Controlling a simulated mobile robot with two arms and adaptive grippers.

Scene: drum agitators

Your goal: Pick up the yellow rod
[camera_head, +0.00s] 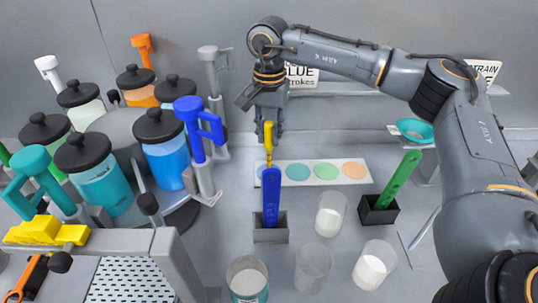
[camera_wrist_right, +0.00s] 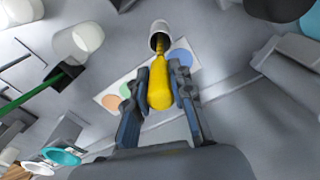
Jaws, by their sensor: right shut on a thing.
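The yellow rod (camera_head: 268,140) hangs roughly upright below my right gripper (camera_head: 268,122) in the head view. In the right wrist view the thick yellow end of the rod (camera_wrist_right: 161,88) is between the two fingers of my right gripper (camera_wrist_right: 160,92), which is shut on it. The rod's thin end points away from the gripper and overlaps a pale cup (camera_wrist_right: 159,30); I cannot tell whether it is inside it. In the head view the rod's lower end is just behind the top of a blue stick (camera_head: 271,200). My left gripper is not in view.
The blue stick stands in a grey holder (camera_head: 270,236); a green stick (camera_head: 402,180) stands in a dark holder (camera_head: 378,211). Several clear cups stand at the front, including one (camera_head: 331,214). A colour-dot strip (camera_head: 342,161) lies behind. A rack of lidded jars fills the left.

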